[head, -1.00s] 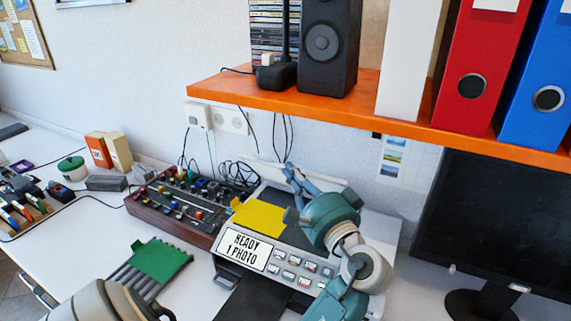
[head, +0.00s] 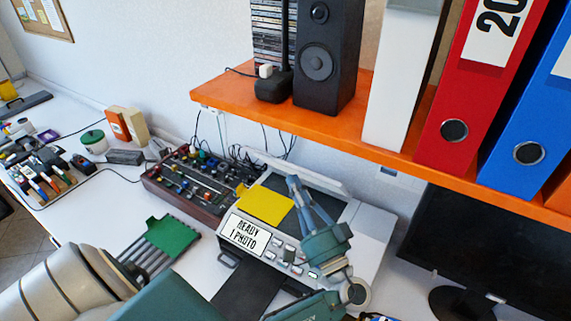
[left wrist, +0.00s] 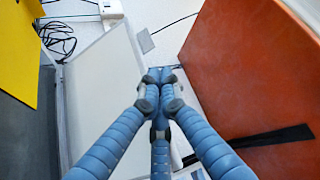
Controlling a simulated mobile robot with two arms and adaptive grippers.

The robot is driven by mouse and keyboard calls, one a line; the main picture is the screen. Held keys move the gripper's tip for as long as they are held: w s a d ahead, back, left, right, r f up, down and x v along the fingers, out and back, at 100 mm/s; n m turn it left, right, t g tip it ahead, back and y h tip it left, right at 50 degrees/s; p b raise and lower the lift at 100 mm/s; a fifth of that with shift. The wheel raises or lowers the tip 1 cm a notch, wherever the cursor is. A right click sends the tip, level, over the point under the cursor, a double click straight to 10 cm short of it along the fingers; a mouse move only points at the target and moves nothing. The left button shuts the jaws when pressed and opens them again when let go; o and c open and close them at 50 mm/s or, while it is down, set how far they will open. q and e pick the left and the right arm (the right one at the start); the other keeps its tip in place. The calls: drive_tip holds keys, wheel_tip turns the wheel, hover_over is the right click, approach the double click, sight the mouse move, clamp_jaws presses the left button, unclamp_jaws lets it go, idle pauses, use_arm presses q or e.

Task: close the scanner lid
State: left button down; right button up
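The grey scanner (head: 372,232) stands on the desk with its lid (head: 312,177) raised at the back edge, under the shelf. A yellow sheet (head: 265,204) lies at the left of its dark glass. The front panel (head: 247,234) reads "READY 1 PHOTO". My left gripper (head: 292,182) is over the glass, its fingers reaching toward the lid. In the left wrist view the blue fingertips (left wrist: 158,76) meet with nothing clear between them, beside the lid's pale panel (left wrist: 103,92). I cannot tell whether they touch it. My right gripper is not in view.
An orange shelf (head: 250,112) with a speaker (head: 325,60) and binders (head: 465,95) hangs close above the lid; its orange surface (left wrist: 250,80) is close in the left wrist view. A mixer (head: 190,180) stands left of the scanner, a dark monitor (head: 480,260) right.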

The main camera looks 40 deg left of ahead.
use_arm(q)
drive_tip(key=p+x, duration=0.4)
drive_tip(key=x, duration=0.5)
